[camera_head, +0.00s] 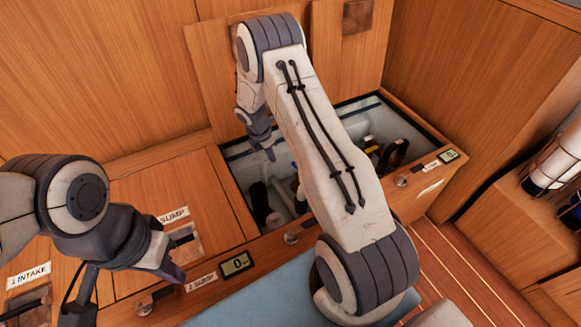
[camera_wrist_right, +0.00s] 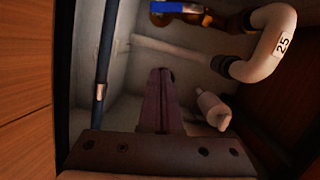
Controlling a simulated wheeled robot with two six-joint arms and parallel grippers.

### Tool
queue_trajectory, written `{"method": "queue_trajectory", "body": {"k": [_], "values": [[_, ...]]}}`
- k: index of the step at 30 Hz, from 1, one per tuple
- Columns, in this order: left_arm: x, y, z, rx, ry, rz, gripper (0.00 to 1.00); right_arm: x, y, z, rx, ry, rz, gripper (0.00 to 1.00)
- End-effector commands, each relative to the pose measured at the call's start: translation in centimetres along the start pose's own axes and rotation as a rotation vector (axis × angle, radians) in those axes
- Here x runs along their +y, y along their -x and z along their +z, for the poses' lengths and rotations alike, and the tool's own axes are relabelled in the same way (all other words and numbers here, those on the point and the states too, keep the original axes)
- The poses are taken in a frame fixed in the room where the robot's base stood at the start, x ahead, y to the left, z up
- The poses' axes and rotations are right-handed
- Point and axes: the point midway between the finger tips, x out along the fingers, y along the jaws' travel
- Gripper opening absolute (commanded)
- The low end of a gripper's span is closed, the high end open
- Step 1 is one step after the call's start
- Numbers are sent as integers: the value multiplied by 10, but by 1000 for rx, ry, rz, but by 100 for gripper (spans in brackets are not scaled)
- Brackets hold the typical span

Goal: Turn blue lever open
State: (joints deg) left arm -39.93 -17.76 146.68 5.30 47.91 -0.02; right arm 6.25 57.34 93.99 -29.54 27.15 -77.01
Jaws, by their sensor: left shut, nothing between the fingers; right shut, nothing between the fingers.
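The blue lever (camera_wrist_right: 180,7) shows at the top edge of the right wrist view, partly cut off, on a brass-coloured fitting by a white pipe bend marked 25. My right gripper (camera_head: 270,153) reaches down into the open locker (camera_head: 232,152); its shut, empty fingers (camera_wrist_right: 160,78) point towards the compartment wall, apart from the lever. In the head view my right arm hides much of the locker, and I cannot make out the lever clearly there. My left gripper (camera_head: 177,274) is shut and empty, above the bench front near the SUMP labels.
A dark vertical pipe (camera_wrist_right: 102,70) and a small white fitting (camera_wrist_right: 213,108) flank the right fingers. The raised wooden lid (camera_head: 207,65) stands behind the locker. A display reading 0 (camera_head: 236,263) is on the bench front. A closed hatch (camera_head: 140,205) lies left of the locker.

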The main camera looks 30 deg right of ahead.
Motion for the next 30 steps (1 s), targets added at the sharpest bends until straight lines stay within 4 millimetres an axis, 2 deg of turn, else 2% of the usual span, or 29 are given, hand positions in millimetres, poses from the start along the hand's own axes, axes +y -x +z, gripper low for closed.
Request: {"method": "queue_trajectory", "body": {"k": [1, 8, 21, 24, 30], "values": [[0, -1, 0, 0, 0, 0, 0, -2, -15, 7, -2, 25, -5, 0], [-1, -10, 0, 0, 0, 0, 0, -4, -47, 16, -5, 71, -9, 0], [-4, -59, 3, 0, 0, 0, 0, -5, -137, 15, -5, 67, -10, 0], [-5, -65, 4, 0, 0, 0, 0, -3, -139, 32, -6, 63, -6, 0], [-5, -73, 4, 0, 0, 0, 0, -2, -141, 51, -6, 67, -8, 0]]}}
